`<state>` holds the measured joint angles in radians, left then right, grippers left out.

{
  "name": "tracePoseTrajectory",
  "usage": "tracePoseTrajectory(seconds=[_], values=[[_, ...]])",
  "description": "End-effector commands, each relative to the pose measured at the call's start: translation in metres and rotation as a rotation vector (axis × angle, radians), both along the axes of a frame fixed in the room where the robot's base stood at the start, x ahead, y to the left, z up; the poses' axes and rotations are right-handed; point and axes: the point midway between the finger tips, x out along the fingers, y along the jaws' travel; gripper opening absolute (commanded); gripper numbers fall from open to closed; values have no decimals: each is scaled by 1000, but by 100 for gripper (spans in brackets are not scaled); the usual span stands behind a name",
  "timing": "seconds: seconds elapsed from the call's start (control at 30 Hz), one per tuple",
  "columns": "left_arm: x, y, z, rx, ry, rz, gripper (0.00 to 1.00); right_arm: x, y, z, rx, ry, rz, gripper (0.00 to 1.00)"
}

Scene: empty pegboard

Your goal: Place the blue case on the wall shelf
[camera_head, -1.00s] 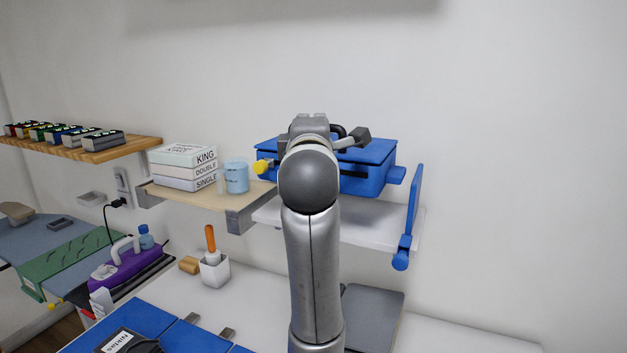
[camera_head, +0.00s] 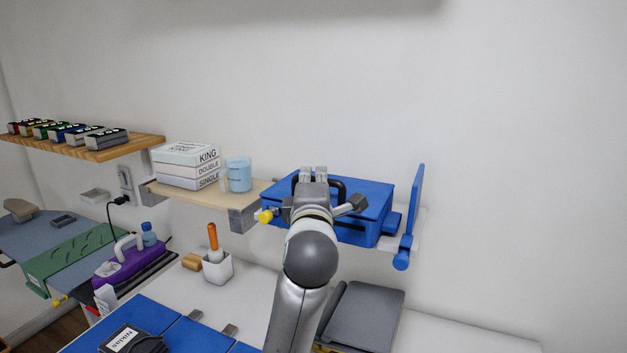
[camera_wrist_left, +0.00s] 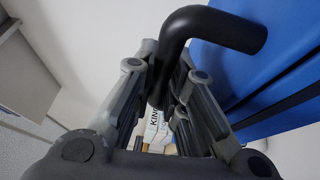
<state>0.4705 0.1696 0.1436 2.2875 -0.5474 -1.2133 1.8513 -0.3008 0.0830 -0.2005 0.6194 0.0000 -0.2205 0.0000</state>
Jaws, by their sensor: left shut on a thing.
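The blue case (camera_head: 366,205) is at the white wall shelf (camera_head: 423,225) on the right, with its lid closed and its black handle (camera_head: 343,187) towards me. My left gripper (camera_head: 313,174) is shut on that handle. In the left wrist view the black handle (camera_wrist_left: 215,28) passes between my left fingers (camera_wrist_left: 165,95), beside the blue side of the case (camera_wrist_left: 265,70). The case covers most of the shelf, and I cannot tell whether its underside touches it. My right gripper is not in view.
A blue bracket (camera_head: 414,210) stands at the shelf's right end. To the left, a wooden shelf (camera_head: 195,193) holds white boxes (camera_head: 186,165) and a light-blue cup (camera_head: 238,174). Below are a white pot (camera_head: 217,266) and a grey folded item (camera_head: 362,315). The wall above is clear.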

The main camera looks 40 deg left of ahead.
Motion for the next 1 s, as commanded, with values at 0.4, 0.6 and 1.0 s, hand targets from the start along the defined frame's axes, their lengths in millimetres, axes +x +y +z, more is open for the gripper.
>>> tracePoseTrajectory(seconds=[0.4, 0.6, 1.0], values=[[0, 0, -2, -2, 5, 1, 34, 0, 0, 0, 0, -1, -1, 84], [0, 0, -2, -3, 4, 1, 34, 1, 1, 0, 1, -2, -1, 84], [-39, -35, -9, -7, -2, -4, 34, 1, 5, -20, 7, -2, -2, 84]])
